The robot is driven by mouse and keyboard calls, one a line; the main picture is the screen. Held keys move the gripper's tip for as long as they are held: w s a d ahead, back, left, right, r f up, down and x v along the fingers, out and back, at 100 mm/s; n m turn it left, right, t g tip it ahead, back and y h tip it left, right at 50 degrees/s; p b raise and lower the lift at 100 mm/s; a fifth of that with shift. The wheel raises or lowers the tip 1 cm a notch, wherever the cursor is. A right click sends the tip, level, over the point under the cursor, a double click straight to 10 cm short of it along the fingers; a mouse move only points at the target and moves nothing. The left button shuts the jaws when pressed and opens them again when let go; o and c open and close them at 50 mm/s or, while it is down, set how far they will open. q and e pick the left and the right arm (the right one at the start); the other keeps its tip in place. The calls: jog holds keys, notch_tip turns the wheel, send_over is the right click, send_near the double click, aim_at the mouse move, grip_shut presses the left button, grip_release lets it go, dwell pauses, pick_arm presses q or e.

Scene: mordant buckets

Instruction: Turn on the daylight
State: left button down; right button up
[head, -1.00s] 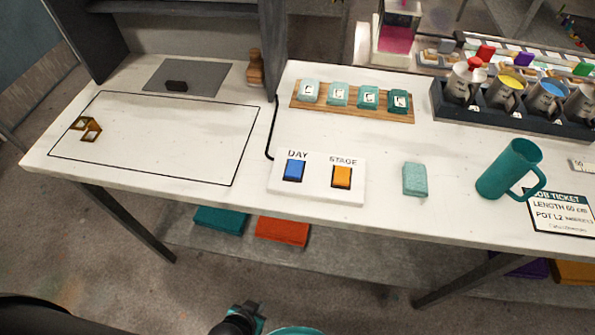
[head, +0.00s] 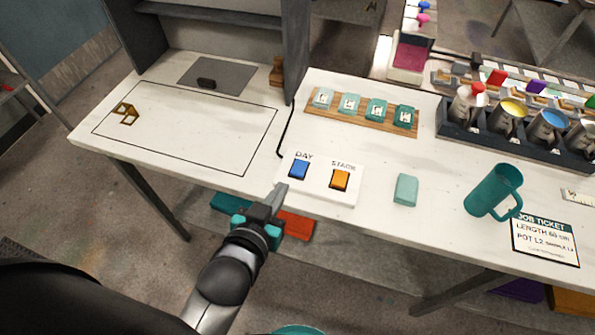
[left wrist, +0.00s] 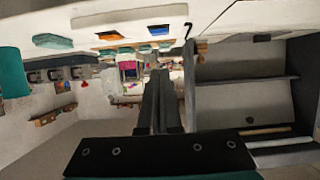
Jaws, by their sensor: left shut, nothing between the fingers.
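A white switch panel (head: 318,194) lies near the table's front edge. It carries a blue button (head: 299,169) under the label DAY and an orange button (head: 340,180) under the label STAGE. My left gripper (head: 279,188) is shut and empty, its tips just left of and below the blue button, apart from it. In the left wrist view, the shut fingers (left wrist: 160,90) point forward, with the blue button (left wrist: 158,30) and the orange button (left wrist: 109,36) near the top. My right gripper is not in view.
A black cable (head: 282,137) runs left of the panel. The outlined area (head: 190,130) is mostly clear.

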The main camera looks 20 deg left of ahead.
pick_arm(q)
jog(key=shift+a+r, duration=0.1)
jog(key=shift+r, duration=0.75)
send_over(294, 182)
notch_tip(294, 182, down, 4)
jog(key=shift+w+r+b, duration=0.15)
jog(key=shift+r+b, duration=0.1)
jog(key=shift+b, duration=0.15)
notch_tip(294, 182, down, 3)
jog(key=shift+f+b, duration=0.2)
jog(key=shift+b, duration=0.2)
jog(key=shift+f, duration=0.4)
jog(key=shift+s, duration=0.2)
